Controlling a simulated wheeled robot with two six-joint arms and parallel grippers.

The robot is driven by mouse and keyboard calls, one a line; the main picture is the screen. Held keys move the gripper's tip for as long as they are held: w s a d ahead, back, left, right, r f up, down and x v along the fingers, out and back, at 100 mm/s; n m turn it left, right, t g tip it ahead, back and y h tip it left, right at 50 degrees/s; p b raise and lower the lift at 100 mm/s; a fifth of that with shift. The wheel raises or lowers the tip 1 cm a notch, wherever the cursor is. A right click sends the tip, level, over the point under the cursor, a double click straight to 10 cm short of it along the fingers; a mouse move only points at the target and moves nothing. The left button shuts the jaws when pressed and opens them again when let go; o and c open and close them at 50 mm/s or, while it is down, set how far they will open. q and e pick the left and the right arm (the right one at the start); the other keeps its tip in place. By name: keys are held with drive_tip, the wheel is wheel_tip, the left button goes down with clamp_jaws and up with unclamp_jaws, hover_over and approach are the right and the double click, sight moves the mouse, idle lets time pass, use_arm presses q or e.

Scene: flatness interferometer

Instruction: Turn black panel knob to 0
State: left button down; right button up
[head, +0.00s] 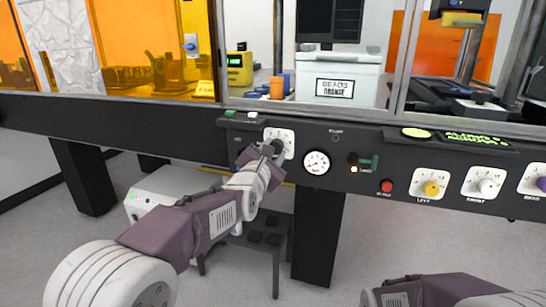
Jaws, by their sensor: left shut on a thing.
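The black panel knob sits on a white square dial plate (288,137) at the left of the dark front panel, in the head view. My left gripper (275,148) is at this plate, shut on the black knob. The gripper covers the knob and the lower left of the plate, so the pointer and its setting cannot be read. My right arm shows at the bottom right, but its gripper is out of the picture.
Behind the window frame stands a white bin (338,78).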

use_arm(q)
drive_tip(key=shift+f+n+b, duration=0.1)
drive_tip(key=shift+n+b, duration=0.2)
drive_tip(key=shift+n, duration=0.3)
drive_tip(key=c, duration=0.9)
unclamp_jaws()
drive_tip(key=p+v, duration=0.1)
drive_tip(key=v, duration=0.8)
drive_tip(key=shift+s, duration=0.1)
